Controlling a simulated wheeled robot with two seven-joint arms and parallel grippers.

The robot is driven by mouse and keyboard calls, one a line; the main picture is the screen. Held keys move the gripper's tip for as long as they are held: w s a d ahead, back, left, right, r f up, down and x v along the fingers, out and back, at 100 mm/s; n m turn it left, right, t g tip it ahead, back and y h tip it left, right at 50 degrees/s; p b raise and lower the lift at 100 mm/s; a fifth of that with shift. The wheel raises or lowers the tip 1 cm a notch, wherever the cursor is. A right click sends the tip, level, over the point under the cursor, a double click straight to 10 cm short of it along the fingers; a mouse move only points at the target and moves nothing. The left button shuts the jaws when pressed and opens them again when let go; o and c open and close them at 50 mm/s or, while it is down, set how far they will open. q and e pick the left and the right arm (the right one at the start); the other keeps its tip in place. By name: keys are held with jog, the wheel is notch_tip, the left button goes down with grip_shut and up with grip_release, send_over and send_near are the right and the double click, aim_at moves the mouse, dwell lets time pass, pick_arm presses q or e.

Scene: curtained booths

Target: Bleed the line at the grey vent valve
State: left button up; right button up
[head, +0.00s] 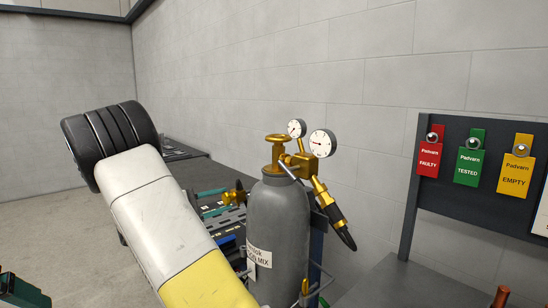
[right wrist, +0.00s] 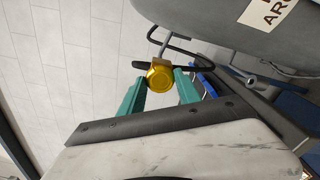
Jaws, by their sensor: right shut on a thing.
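My right gripper (right wrist: 160,90) is shut on a round, faceted brass knob (right wrist: 160,75), with one teal finger on each side of it in the right wrist view. In the head view its teal fingers (head: 212,201) show behind my white and yellow arm, by a brass fitting (head: 235,196). The grey gas cylinder (head: 276,228) stands upright just right of it, with a brass valve wheel (head: 277,139) and two gauges (head: 322,143) on top. I cannot make out a grey vent valve. A teal piece (head: 12,289) at the lower left seems to be my left gripper; its fingertips are cut off.
In the right wrist view a black looped bar (right wrist: 203,53) lies behind the knob and the cylinder (right wrist: 225,22) is close at upper right. A brass torch (head: 330,210) hangs on the cylinder's right. A board with red, green (head: 469,157) and yellow tags stands at right.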

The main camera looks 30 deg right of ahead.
jog(key=shift+n, duration=1)
jog(key=n, duration=0.4)
dwell(1.6)
jog(key=m, duration=0.6)
jog(key=shift+m, duration=1.6)
